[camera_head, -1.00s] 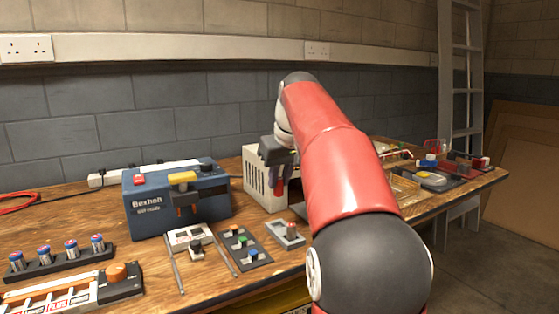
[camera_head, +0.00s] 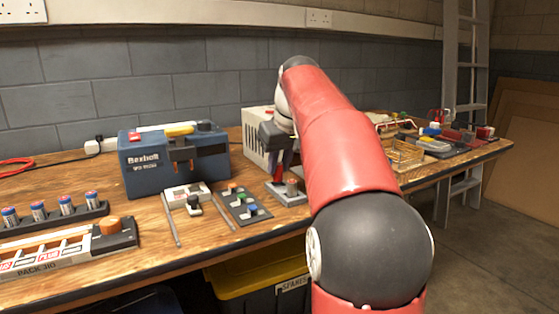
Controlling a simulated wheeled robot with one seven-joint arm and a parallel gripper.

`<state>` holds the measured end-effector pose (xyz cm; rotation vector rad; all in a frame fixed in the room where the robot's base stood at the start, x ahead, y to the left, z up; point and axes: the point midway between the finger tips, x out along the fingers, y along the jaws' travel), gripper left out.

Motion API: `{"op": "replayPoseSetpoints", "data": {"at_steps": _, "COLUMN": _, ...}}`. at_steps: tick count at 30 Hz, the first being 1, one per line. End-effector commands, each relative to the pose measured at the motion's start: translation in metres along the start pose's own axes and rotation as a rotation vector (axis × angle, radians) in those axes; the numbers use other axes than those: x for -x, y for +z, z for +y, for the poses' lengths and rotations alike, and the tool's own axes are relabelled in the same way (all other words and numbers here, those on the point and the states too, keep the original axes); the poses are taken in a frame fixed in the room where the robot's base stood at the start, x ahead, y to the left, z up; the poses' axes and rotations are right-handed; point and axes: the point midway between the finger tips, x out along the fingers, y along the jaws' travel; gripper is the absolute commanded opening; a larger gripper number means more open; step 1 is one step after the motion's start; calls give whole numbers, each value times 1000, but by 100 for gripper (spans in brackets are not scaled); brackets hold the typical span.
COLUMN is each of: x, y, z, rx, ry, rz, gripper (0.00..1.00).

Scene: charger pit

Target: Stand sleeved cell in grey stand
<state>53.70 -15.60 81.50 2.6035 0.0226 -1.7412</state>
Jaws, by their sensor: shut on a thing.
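My gripper (camera_head: 280,163) points down near the middle of the bench, partly hidden by my red arm. It is shut on a narrow purplish-red thing, apparently the sleeved cell (camera_head: 286,164), mostly hidden by fingers and arm. The grey stand (camera_head: 283,199) sits on the bench just below, at the front. A short reddish-brown cylinder shows at the stand; I cannot tell whether it is part of it. The gripper appears just above or behind the stand; any contact is unclear.
A blue tester (camera_head: 185,162) and a cream vented box (camera_head: 256,144) stand behind. A black rack (camera_head: 85,219) with several cells is at left. A dark switch panel (camera_head: 238,210) lies left of the stand. A wire basket (camera_head: 405,156) and trays are at right.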

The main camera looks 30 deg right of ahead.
Motion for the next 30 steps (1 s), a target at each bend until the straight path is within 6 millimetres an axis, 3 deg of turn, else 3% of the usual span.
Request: {"op": "replayPoseSetpoints", "data": {"at_steps": 30, "x": -12, "y": 5, "z": 0, "rx": 0, "ry": 0, "rz": 1, "gripper": 0}}
